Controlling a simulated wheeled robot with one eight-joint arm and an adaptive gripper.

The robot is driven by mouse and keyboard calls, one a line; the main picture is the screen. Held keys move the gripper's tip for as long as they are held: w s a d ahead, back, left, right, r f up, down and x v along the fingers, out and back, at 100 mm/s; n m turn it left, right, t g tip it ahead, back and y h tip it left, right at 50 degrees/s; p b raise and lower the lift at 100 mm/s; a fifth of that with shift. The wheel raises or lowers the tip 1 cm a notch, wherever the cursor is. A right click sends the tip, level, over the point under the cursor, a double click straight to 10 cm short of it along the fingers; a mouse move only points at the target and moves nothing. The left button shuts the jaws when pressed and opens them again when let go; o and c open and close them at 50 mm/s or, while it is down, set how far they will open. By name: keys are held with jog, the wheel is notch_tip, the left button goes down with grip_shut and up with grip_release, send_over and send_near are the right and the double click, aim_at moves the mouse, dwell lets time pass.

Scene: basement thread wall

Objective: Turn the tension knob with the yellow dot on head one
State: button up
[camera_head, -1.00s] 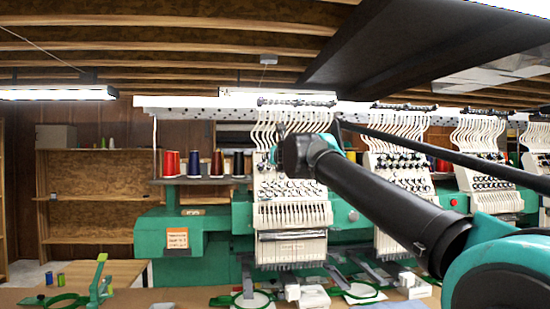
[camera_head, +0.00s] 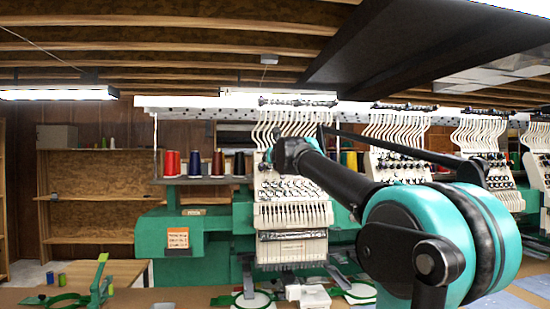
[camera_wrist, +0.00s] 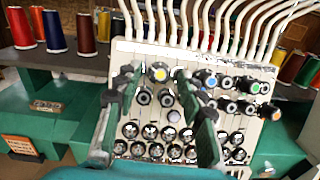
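Head one (camera_head: 290,215) is the nearest white panel of the embroidery machine, with rows of tension knobs. In the wrist view, the knob with the yellow dot (camera_wrist: 159,72) sits in the top row, at the upper left of the panel (camera_wrist: 190,57). My gripper (camera_wrist: 155,82) is open, with one green-grey finger on each side of that knob. I cannot tell whether either finger touches it. In the head view, my gripper (camera_head: 284,152) is in front of the upper part of head one, and my wrist hides the knob there.
Knobs with a blue dot (camera_wrist: 208,79), an orange dot (camera_wrist: 263,88) and a green dot (camera_wrist: 275,114) are on the right of the panel. White thread tubes (camera_wrist: 215,25) rise close above. Thread spools (camera_head: 216,163) stand on a shelf at left.

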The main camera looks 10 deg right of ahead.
jog(key=shift+c, duration=0.2)
grip_shut()
jog(key=shift+m+h, duration=0.3)
jog(key=shift+m, duration=0.1)
jog(key=m+g+h, duration=0.1)
jog(key=m+g, duration=0.1)
jog(key=m, duration=0.6)
jog(key=m+g+h, duration=0.1)
jog(key=m+g, duration=0.1)
jog(key=m, duration=0.6)
jog(key=r+m+g+h, duration=0.1)
jog(key=m+g, duration=0.2)
jog(key=m, duration=0.6)
jog(key=shift+w+a+r, duration=0.1)
jog(key=shift+w+a, duration=0.1)
jog(key=shift+a, duration=0.1)
